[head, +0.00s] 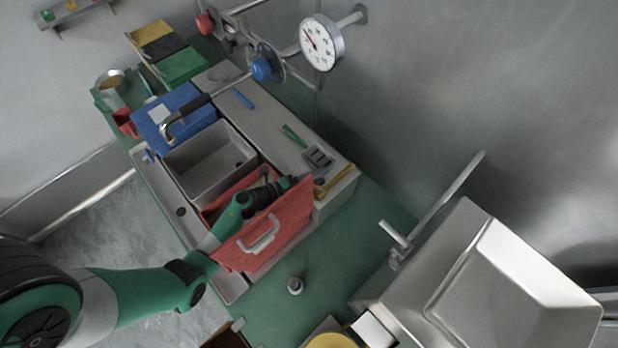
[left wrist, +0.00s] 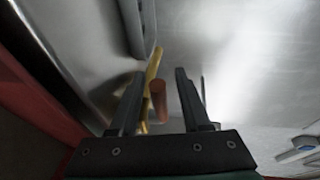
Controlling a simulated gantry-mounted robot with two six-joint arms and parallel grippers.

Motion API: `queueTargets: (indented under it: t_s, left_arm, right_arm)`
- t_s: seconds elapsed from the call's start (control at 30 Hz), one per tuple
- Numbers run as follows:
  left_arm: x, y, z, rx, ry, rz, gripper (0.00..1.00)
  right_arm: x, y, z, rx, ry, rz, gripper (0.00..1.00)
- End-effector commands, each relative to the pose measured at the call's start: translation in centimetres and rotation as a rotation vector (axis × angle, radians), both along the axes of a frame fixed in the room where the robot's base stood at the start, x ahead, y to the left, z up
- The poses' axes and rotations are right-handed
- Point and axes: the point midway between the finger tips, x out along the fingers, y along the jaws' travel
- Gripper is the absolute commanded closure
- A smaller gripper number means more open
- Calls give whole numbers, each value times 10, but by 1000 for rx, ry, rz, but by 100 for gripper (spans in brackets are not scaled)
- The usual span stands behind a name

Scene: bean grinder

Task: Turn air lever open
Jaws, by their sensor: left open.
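A thin yellow bar, which looks like the lever (head: 338,178), lies at the right end of the grey sink unit. In the left wrist view the yellow bar (left wrist: 152,72) shows between my fingers, beside a short brown-orange cylinder (left wrist: 158,101). My left gripper (head: 297,183) is open and reaches over the tilted red panel, its fingertips pointing towards the yellow bar. In the left wrist view my left gripper's fingers (left wrist: 158,78) stand apart on either side of the bar and cylinder. I cannot tell whether they touch. My right gripper is not in view.
The red panel (head: 286,222) with a grey handle (head: 262,236) is just below my gripper.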

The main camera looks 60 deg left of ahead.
Motion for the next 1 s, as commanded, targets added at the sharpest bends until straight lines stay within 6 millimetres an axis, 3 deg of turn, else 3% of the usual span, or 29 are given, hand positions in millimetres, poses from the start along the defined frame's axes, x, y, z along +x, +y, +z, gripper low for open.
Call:
queueTargets:
  t_s: [0.5,0.7,1.0]
  left_arm:
    - [-100,16,19,-1,1,7,53]
    - [-110,16,20,0,0,2,53]
    - [-103,13,23,0,13,-39,53]
  right_arm:
    - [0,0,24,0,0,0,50]
    - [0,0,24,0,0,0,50]
    - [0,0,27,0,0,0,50]
